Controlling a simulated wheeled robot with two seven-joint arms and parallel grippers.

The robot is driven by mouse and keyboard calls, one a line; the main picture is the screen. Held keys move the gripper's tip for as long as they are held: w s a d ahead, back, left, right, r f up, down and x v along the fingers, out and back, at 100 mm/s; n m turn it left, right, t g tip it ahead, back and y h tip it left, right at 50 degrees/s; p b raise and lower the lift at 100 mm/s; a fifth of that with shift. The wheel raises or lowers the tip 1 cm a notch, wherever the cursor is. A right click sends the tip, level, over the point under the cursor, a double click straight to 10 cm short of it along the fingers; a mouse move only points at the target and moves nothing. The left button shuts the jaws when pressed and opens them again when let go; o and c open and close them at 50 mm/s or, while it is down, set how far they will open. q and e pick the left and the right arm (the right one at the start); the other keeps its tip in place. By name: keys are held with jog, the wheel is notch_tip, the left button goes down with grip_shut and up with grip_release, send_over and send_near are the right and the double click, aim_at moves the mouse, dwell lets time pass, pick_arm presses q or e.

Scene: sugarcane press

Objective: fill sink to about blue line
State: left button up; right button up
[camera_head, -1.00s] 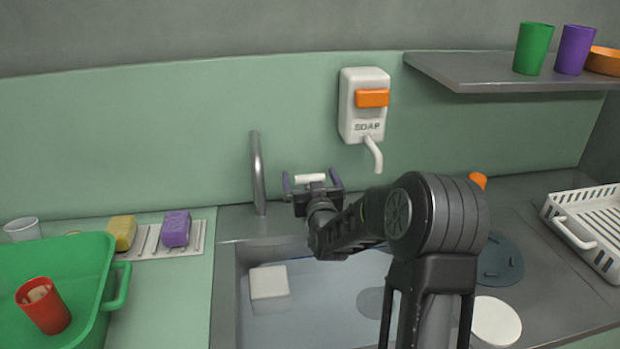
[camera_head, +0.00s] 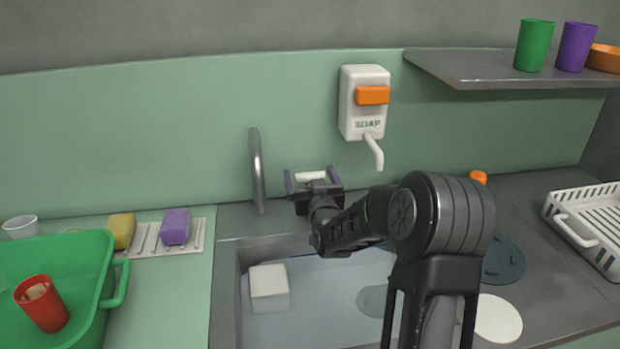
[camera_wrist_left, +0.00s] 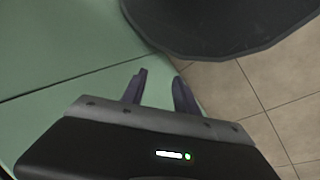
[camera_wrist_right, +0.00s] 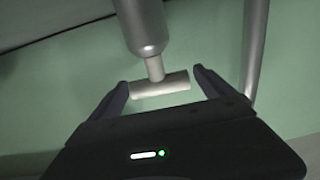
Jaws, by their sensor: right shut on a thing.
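The sink (camera_head: 228,285) holds greyish-blue water (camera_head: 325,300). A short piece of blue line (camera_head: 303,256) shows at its back wall; my right arm hides the rest. A grey metal faucet spout (camera_head: 257,170) stands behind the sink; no stream is clear. My right gripper (camera_head: 311,180) is shut on the pale bar-shaped tap handle (camera_head: 310,176) right of the spout. In the right wrist view, the handle (camera_wrist_right: 160,84) lies between the fingertips. My left gripper (camera_wrist_left: 160,82) shows only in its wrist view, fingers apart and empty, beside the green counter.
A white block (camera_head: 268,283) sits at the sink's left. A green tub (camera_head: 75,265) with a red cup, and yellow and purple sponges (camera_head: 176,227), are on the left counter. A soap dispenser (camera_head: 363,110) hangs above; a white rack (camera_head: 590,225) stands right.

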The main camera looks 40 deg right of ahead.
jog(key=shift+d+f+n+t+y+b, duration=0.15)
jog(key=shift+n+t+y+b, duration=0.15)
jog(key=shift+n+y+b, duration=0.5)
jog(key=shift+f+n+t+y+b, duration=0.15)
jog(key=shift+t+y+b, duration=0.25)
jog(key=shift+b, duration=0.75)
jog(key=shift+r+n+y, duration=0.1)
jog(key=shift+n+y, duration=0.15)
jog(key=shift+y, duration=0.35)
jog(key=shift+r+n+y+b, duration=0.1)
jog(key=shift+n+y+b, duration=0.25)
jog(key=shift+y, duration=0.25)
jog(key=shift+r+n+t+y+p, duration=0.15)
jog(key=shift+n+t+y+p, duration=0.25)
jog(key=shift+n+y, duration=0.4)
jog(key=shift+n+y+p, duration=0.45)
jog(key=shift+y+p, duration=0.1)
jog(key=shift+y, duration=0.55)
jog(key=o, duration=1.1)
jog(key=shift+c, duration=0.2)
